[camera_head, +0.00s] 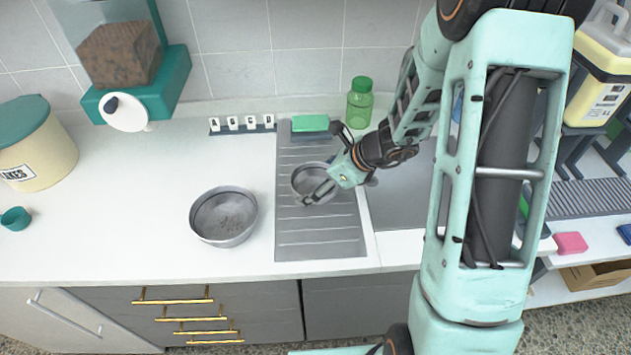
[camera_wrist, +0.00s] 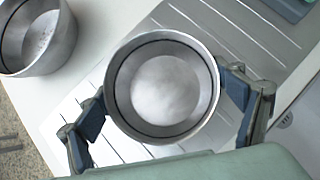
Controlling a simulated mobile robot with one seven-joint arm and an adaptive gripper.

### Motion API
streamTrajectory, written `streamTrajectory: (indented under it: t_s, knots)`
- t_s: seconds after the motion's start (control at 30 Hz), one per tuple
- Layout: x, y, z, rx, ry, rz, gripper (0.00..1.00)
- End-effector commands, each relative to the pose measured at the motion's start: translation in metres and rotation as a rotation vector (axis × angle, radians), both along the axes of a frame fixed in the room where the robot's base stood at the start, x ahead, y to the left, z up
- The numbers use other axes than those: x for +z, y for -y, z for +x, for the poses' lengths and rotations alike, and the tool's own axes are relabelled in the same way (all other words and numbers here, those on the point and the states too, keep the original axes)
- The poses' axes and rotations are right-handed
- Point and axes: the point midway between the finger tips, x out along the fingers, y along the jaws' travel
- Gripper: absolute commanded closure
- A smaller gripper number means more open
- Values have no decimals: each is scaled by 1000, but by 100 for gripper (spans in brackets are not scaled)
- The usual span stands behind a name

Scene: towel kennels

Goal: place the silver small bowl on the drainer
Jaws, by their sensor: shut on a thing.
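The silver small bowl (camera_head: 308,181) is over the grey ribbed drainer (camera_head: 320,240) in the head view. In the wrist view the small bowl (camera_wrist: 163,90) is upright and empty, between the two fingers of my gripper (camera_wrist: 165,112). My gripper (camera_head: 322,183) is shut on the bowl from its two sides and partly covers it in the head view. The drainer also shows in the wrist view (camera_wrist: 258,42) beneath the bowl. I cannot tell whether the bowl's base touches the drainer.
A larger metal bowl (camera_head: 224,240) with bits in it stands on the white counter left of the drainer. A green sponge (camera_head: 310,123) lies at the drainer's back end. A green bottle (camera_head: 360,103) stands behind. The drainer's front part is clear.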

Motion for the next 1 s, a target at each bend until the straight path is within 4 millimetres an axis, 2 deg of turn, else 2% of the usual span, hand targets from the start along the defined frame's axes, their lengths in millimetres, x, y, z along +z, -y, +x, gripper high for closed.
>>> streamTrajectory:
  t_s: [0.03,0.13,0.53,1.0]
  knots:
    - [-1,0,0,0,0,0,10]
    - [0,0,0,0,0,0,0]
    - [5,1,0,0,0,0,0]
    - [78,50,-30,-2,3,-2,0]
